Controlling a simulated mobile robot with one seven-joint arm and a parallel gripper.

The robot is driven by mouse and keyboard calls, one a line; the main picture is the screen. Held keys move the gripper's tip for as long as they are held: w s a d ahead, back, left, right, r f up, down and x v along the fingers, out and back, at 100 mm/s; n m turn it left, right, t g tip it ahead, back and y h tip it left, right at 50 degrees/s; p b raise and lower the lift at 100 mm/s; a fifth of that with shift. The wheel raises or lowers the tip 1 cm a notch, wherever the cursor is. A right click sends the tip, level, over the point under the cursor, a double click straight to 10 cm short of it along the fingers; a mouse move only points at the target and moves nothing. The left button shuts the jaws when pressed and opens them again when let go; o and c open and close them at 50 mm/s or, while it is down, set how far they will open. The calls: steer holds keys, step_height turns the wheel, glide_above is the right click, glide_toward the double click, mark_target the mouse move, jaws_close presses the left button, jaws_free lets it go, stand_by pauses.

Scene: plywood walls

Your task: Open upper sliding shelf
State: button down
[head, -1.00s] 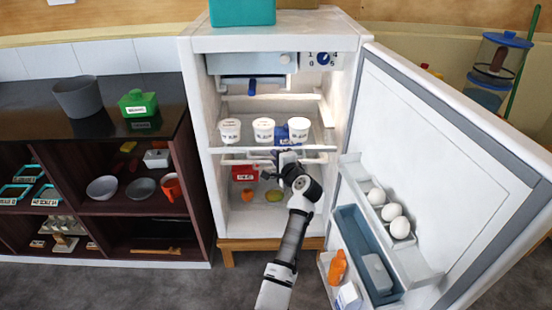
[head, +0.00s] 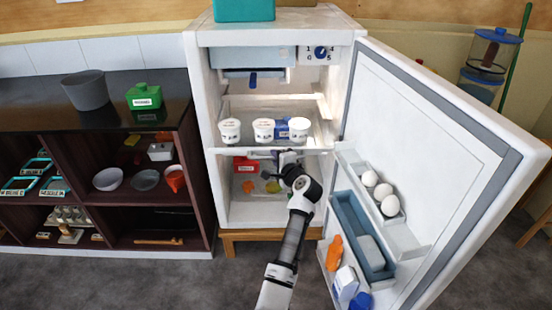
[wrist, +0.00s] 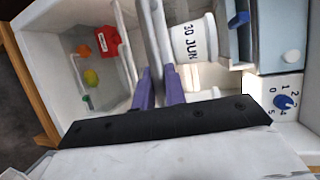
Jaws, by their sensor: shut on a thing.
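The upper sliding shelf (head: 240,149) is a clear shelf in the open fridge, carrying white tubs (head: 264,130). My gripper (head: 287,156) is at the middle of its front edge. In the wrist view, the purple fingers of my gripper (wrist: 158,88) are shut on the shelf's pale front bar (wrist: 151,35). A tub labelled "30 JUN" (wrist: 194,40) stands close beside the fingers there. The exact contact is partly hidden by the dark gripper body.
The fridge door (head: 440,140) stands wide open on the right, with eggs (head: 384,191) and bottles on its racks. Below the shelf lie a red box (head: 245,165) and fruit (head: 272,186). A dark cabinet (head: 120,210) stands left. Floor is clear in front.

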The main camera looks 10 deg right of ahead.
steer(key=c, duration=1.5)
jaws_free()
steer(key=shift+o, duration=0.2)
steer(key=b+v, duration=0.2)
steer(key=v, duration=1.2)
steer(key=shift+b, duration=0.3)
